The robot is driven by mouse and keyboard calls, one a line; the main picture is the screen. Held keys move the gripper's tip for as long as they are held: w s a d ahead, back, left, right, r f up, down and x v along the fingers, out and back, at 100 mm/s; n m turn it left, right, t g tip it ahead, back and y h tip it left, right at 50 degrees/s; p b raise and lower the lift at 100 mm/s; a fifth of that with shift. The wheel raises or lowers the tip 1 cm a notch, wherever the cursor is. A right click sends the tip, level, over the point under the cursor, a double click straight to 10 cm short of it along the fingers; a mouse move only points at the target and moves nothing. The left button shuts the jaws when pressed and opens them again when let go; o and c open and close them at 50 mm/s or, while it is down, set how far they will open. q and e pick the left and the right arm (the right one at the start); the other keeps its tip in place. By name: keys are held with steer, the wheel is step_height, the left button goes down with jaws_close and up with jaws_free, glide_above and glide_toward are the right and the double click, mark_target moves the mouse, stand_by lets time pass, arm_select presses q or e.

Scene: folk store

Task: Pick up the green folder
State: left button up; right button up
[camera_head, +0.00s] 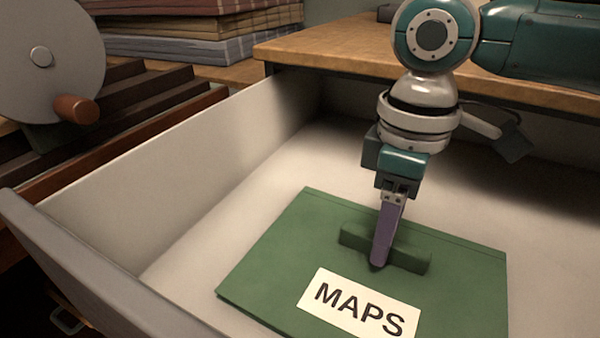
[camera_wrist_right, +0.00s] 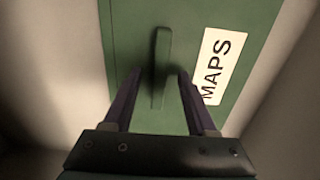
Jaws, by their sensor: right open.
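The green folder (camera_head: 285,245) lies flat in an open drawer, with a white label reading MAPS (camera_head: 358,305) and a raised green grip bar (camera_head: 410,258) on its top. My right gripper (camera_head: 379,264) is above the folder at the grip bar. In the right wrist view the open purple fingers (camera_wrist_right: 155,82) stand on either side of the grip bar (camera_wrist_right: 161,60), and the folder (camera_wrist_right: 125,40) lies beneath them. I cannot tell whether the fingers touch the bar. My left gripper is not in view.
The drawer's pale walls (camera_head: 190,165) surround the folder, with its front edge (camera_head: 90,270) at lower left. A wooden desk top (camera_head: 340,45) overhangs the back.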

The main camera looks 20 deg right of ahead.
steer(key=shift+f, duration=0.8)
steer(key=shift+r, duration=0.1)
steer(key=shift+c, duration=0.3)
jaws_close()
stand_by(0.3)
